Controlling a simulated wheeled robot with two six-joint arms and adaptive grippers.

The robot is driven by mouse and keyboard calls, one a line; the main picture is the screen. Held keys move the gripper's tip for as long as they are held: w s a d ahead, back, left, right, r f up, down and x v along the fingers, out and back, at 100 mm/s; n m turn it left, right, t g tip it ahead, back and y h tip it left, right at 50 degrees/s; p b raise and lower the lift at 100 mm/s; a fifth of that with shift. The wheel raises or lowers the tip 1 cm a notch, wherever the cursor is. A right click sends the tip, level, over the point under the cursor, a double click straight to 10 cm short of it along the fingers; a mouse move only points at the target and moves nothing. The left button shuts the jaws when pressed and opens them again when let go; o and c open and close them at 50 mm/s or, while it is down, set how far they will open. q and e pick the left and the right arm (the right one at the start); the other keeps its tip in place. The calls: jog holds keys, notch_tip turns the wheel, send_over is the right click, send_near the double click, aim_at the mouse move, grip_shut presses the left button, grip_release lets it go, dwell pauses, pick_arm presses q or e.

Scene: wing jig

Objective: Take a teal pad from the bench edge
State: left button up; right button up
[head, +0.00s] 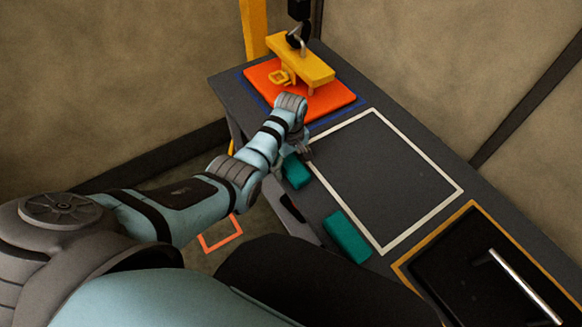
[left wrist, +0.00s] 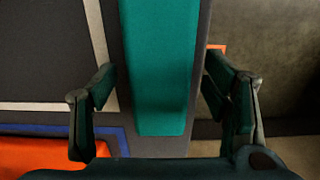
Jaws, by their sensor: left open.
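Two teal pads lie along the bench's near-left edge. One pad (head: 297,171) is close to my left gripper (head: 302,148), which partly covers it in the head view; the other pad (head: 347,237) lies farther along the edge, lower in the picture. In the left wrist view a teal pad (left wrist: 158,60) runs lengthwise between the open fingers of my left gripper (left wrist: 158,78). One finger is on each side, with a visible gap to the pad. I cannot tell how high the fingertips are above the bench. My right gripper is not in view.
A white-outlined dark area (head: 385,180) on the bench is clear. An orange plate (head: 345,98) bears a yellow fixture (head: 305,58), with a dark hook (head: 298,38) above. A yellow-framed black panel (head: 470,265) with a metal bar (head: 522,285) lies at lower right.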

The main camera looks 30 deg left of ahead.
pick_arm(q)
jog(key=c, duration=1.2)
jog(key=shift+r, duration=0.1)
